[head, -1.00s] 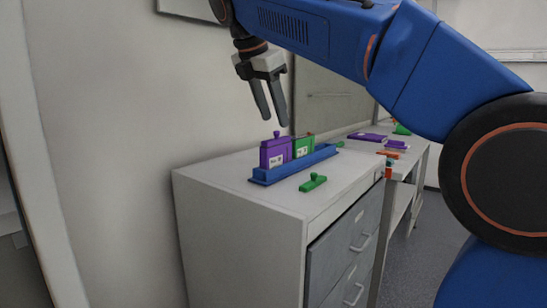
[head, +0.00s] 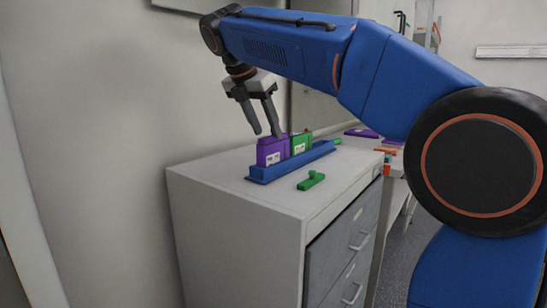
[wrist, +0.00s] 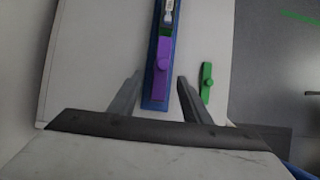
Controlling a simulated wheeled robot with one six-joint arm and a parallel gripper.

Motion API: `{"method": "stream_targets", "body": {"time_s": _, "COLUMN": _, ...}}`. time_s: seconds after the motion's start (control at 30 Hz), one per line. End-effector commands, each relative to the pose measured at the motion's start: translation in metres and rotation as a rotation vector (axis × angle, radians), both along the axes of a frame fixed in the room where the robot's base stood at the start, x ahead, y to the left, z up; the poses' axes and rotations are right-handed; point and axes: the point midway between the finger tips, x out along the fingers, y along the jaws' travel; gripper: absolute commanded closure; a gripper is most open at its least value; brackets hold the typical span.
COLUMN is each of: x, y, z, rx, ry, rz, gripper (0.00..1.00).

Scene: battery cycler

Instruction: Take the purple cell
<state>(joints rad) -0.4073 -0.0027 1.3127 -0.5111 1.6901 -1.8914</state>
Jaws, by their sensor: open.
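The purple cell (head: 272,152) stands upright in the near end of a long blue rack (head: 266,178) on a white cabinet. It carries a small white label. In the wrist view the purple cell (wrist: 161,66) shows from above with its round knob, ahead of and between my fingers. My gripper (head: 268,133) is open, its fingertips just above and around the cell's top in the head view; the knob is hidden there. In the wrist view my gripper (wrist: 157,78) has nothing between its fingers that it touches, as far as I can tell.
A green cell (head: 301,145) stands behind the purple one in the same rack. A small green piece (head: 311,180) lies on the cabinet top (head: 240,190), right of the rack. More purple and orange items lie on the table behind. A wall stands to the left.

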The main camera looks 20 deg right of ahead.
Motion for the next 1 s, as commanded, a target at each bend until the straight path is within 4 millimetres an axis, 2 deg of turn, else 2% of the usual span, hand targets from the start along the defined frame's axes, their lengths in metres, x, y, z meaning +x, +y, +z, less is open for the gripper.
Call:
{"method": "stream_targets", "body": {"time_s": 0.1, "x": 0.003, "y": -0.006, "z": -0.011, "rx": 0.000, "ry": 0.000, "rz": -0.001, "gripper": 0.56}}
{"method": "stream_targets", "body": {"time_s": 0.33, "x": 0.007, "y": -0.011, "z": -0.022, "rx": 0.000, "ry": 0.000, "rz": -0.001, "gripper": 0.56}}
{"method": "stream_targets", "body": {"time_s": 0.63, "x": 0.018, "y": -0.027, "z": -0.055, "rx": 0.000, "ry": 0.000, "rz": -0.002, "gripper": 0.56}}
{"method": "stream_targets", "body": {"time_s": 0.97, "x": 0.020, "y": -0.030, "z": -0.061, "rx": 0.001, "ry": -0.001, "rz": 0.000, "gripper": 0.56}}
{"method": "stream_targets", "body": {"time_s": 1.0, "x": 0.020, "y": -0.030, "z": -0.061, "rx": 0.001, "ry": -0.001, "rz": 0.000, "gripper": 0.61}}
